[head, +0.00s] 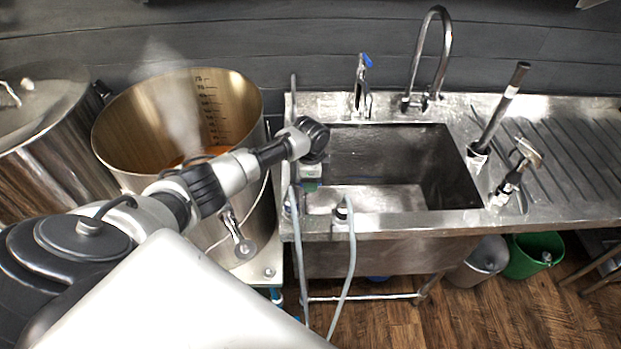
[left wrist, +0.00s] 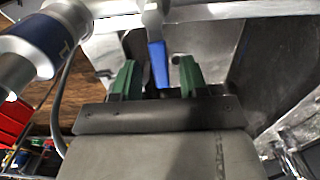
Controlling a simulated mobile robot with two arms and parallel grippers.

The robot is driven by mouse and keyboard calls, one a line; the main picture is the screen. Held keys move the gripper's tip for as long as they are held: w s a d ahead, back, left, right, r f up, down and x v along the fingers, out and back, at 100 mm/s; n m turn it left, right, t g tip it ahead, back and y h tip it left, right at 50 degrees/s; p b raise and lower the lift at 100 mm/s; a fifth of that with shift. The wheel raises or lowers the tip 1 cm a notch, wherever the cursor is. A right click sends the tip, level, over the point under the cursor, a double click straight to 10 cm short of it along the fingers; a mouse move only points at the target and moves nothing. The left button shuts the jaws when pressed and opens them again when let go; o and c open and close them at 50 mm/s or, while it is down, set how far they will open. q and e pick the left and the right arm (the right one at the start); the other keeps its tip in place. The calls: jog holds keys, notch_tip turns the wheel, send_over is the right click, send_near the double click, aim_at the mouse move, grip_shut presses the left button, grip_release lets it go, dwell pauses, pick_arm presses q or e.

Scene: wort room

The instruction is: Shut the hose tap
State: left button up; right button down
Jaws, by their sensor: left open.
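My left gripper (head: 311,186) points down over the left end of the steel sink in the head view. Its green fingertips also show in the left wrist view (left wrist: 158,78), spread apart with a gap between them. A blue lever (left wrist: 158,63) on a pale metal fitting (left wrist: 152,20) lies in line with that gap. I cannot tell whether a finger touches it. In the head view my gripper hides whatever is right behind it. A grey hose (head: 347,270) hangs over the sink's front edge. A small tap with a blue handle (head: 366,61) stands at the sink's back.
The sink (head: 460,222) has a tall curved faucet (head: 445,45) behind it. A large steaming pot (head: 235,105) stands left, beneath my arm. A dark-handled tool (head: 500,105) and a metal fitting (head: 520,165) are at right. Grey and green buckets (head: 535,258) stand below.

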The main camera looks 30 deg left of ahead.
pick_arm(q)
notch_tip(320, 180, up, 11)
jog(key=b, duration=0.1)
jog(key=shift+b, duration=0.4)
jog(key=shift+f, duration=0.15)
